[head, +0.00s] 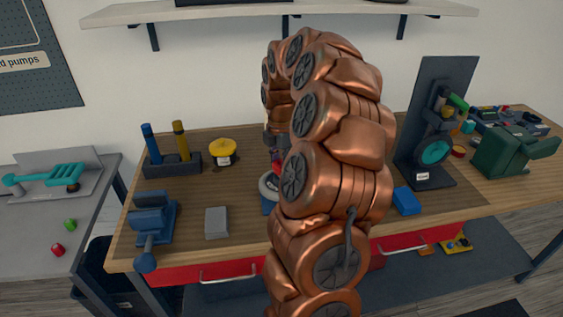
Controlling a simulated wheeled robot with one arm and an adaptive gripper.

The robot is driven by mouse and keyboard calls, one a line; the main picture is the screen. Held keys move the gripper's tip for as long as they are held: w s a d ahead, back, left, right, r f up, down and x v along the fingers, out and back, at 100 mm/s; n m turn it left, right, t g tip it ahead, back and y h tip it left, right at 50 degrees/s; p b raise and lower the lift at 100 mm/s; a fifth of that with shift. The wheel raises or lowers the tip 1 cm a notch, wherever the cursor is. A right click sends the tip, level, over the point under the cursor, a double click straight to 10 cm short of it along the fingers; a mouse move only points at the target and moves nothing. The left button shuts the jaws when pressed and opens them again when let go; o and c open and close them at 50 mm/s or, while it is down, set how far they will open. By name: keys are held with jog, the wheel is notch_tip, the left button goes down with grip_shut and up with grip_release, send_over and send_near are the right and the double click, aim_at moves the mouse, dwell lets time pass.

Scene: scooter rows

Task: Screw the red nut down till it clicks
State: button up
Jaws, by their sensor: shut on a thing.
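The copper-coloured arm is mine and hides much of the middle of the bench. My gripper (275,150) points down behind it, only partly visible, over a small wheel (265,187) that lies by a blue base. The red nut (277,161) shows as a small red patch at the fingertips, just above the wheel. The fingers are closed on it. The arm covers the right side of the nut, so I cannot tell how far down it sits.
On the wooden bench (185,245) stand a blue vise (153,222), a grey block (216,222), a yellow round piece (222,151) and a holder with blue and yellow handles (173,164). Right of my arm are a blue block (406,201), a dark upright stand (432,120) and a green vise (505,150).

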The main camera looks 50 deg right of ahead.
jog(key=shift+f, duration=0.65)
jog(key=o, duration=1.1)
jog(key=shift+r, duration=0.1)
notch_tip(320, 180, up, 12)
jog(key=shift+a, duration=0.1)
